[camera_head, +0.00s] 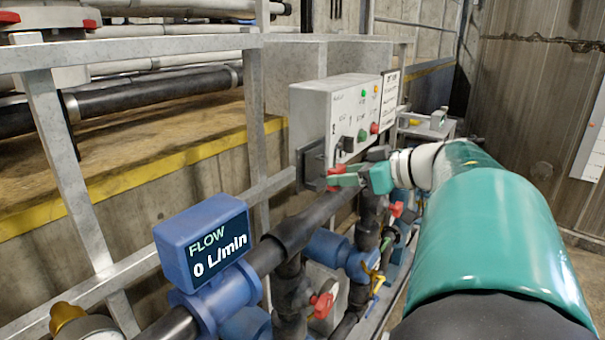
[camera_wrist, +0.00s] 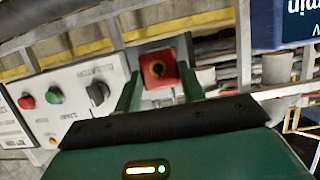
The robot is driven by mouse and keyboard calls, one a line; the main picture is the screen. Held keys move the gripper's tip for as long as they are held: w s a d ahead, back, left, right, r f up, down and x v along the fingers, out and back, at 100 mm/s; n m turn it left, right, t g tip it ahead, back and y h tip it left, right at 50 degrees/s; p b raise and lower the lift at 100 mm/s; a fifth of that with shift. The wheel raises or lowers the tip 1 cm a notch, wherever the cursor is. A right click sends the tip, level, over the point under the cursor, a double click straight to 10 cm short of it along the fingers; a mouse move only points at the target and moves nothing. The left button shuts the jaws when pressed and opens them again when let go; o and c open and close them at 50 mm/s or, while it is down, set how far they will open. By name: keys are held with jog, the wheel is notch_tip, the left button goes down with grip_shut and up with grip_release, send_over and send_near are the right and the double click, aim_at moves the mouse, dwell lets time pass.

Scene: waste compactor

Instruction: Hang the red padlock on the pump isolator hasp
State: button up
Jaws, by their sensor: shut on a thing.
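The red padlock (camera_wrist: 158,70) sits between the two green fingers of my gripper (camera_wrist: 159,90) in the wrist view, and the gripper is shut on it. In the head view a small part of the padlock (camera_head: 335,171) shows red at the fingertips of my gripper (camera_head: 345,180). A dark bracket (camera_head: 312,166), which looks like the hasp, is on the lower left side of the grey control box (camera_head: 312,112), close beside the padlock. The shackle is hidden, so I cannot tell whether it touches or passes through the hasp. The black isolator knob (camera_wrist: 97,92) is left of the gripper.
Red (camera_wrist: 26,102) and green (camera_wrist: 54,96) buttons are on the panel face. A blue flow meter (camera_head: 203,245) reading 0 L/min and dark pipes (camera_head: 300,222) lie below. A metal railing (camera_head: 150,50) runs behind on the left.

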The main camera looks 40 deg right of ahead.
aim_at(329, 172)
jog(key=shift+w+a, duration=0.25)
jog(key=shift+w, duration=0.4)
jog(key=shift+w+a, duration=0.2)
jog(key=shift+w, duration=0.45)
jog(key=shift+w+a, duration=0.25)
jog(key=shift+w, duration=0.4)
dwell(0.4)
jog(key=shift+f, duration=0.2)
dwell(0.4)
jog(key=o, duration=1)
jog(key=shift+c, duration=0.2)
jog(key=shift+c, duration=0.4)
jog(key=shift+v, duration=3.55)
